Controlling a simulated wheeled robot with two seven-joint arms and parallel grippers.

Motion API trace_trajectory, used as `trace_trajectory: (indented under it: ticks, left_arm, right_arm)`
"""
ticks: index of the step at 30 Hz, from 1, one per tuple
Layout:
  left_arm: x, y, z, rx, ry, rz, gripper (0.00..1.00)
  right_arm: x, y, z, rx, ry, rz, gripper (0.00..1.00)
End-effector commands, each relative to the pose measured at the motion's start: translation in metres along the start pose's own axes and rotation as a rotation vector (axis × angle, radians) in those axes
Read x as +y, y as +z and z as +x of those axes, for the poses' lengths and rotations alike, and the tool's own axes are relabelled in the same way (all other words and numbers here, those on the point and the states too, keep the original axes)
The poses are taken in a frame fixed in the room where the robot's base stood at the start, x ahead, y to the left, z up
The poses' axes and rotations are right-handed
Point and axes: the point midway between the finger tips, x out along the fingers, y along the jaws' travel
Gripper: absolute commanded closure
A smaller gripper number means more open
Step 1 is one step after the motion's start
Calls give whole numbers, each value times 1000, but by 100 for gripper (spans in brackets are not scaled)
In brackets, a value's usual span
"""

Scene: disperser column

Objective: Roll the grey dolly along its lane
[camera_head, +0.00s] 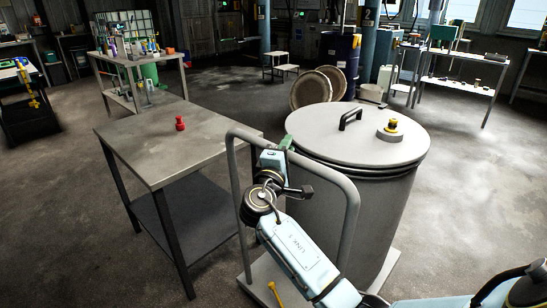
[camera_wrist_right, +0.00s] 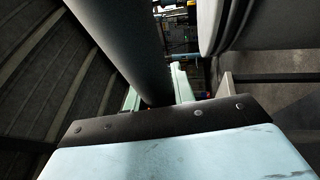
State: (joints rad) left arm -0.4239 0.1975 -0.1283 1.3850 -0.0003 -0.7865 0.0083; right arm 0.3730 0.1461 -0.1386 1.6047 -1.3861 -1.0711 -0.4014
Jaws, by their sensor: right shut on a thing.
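The grey dolly has a flat base (camera_head: 262,270) and an upright tube handle (camera_head: 350,215), in the lower middle of the head view. A large grey drum (camera_head: 375,225) with a lid stands on it. My right gripper (camera_head: 283,147) is at the top bar of the handle and shut on it. In the right wrist view, the thick grey tube (camera_wrist_right: 125,40) runs between the pale green fingers (camera_wrist_right: 158,95), and part of the drum (camera_wrist_right: 262,25) shows at upper right. My left gripper is out of view.
A metal table (camera_head: 165,140) with a red knob-like piece (camera_head: 180,124) stands close left of the dolly. A round brown-rimmed item (camera_head: 311,91) and a dark blue barrel (camera_head: 340,55) stand behind the drum. Open concrete floor (camera_head: 470,180) lies to the right.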

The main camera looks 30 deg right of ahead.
Motion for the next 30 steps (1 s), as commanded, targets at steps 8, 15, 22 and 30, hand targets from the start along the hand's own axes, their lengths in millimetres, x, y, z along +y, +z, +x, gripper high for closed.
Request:
trace_trajectory:
  ticks: [8,15,22,30]
  left_arm:
    - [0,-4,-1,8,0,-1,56]
    - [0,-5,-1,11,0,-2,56]
    - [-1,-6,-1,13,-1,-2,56]
    - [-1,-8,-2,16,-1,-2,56]
  right_arm:
    - [-13,-8,-5,33,-22,-4,100]
    - [-13,-8,-4,36,-22,-4,100]
    - [-11,-4,-1,28,-17,-4,53]
    - [-9,-2,-1,23,-13,-4,53]
